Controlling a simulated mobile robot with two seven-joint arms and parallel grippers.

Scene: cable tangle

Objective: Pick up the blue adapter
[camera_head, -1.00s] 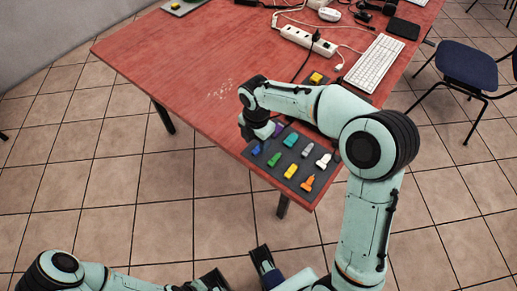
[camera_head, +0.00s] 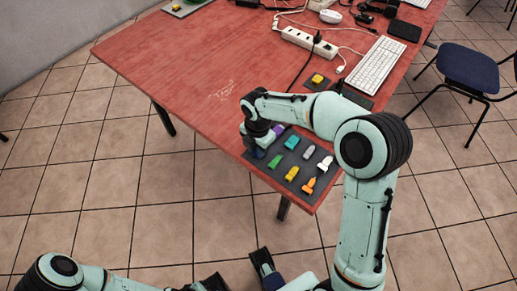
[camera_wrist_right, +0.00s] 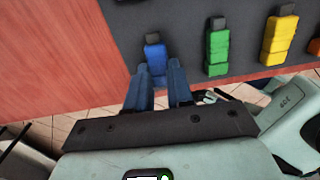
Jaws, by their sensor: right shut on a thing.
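The blue adapter (camera_wrist_right: 155,56) is between the two fingertips of my right gripper (camera_wrist_right: 158,72) in the right wrist view, its grey plug end pointing away from me. The gripper is shut on it. In the head view my right gripper (camera_head: 259,146) is at the left corner of the dark mat (camera_head: 296,203), and the adapter (camera_head: 258,154) is mostly hidden under it. I cannot tell whether the adapter is clear of the mat. My left arm (camera_head: 62,268) is low at the bottom left, away from the table; its finger state is unclear.
Green (camera_head: 275,160), yellow (camera_head: 291,173), orange (camera_head: 309,186), teal (camera_head: 291,142), grey (camera_head: 308,152) and white (camera_head: 325,163) adapters lie close by on the mat. A purple one (camera_head: 279,130) is partly hidden. A power strip (camera_head: 308,42) and keyboard (camera_head: 375,63) lie farther back.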

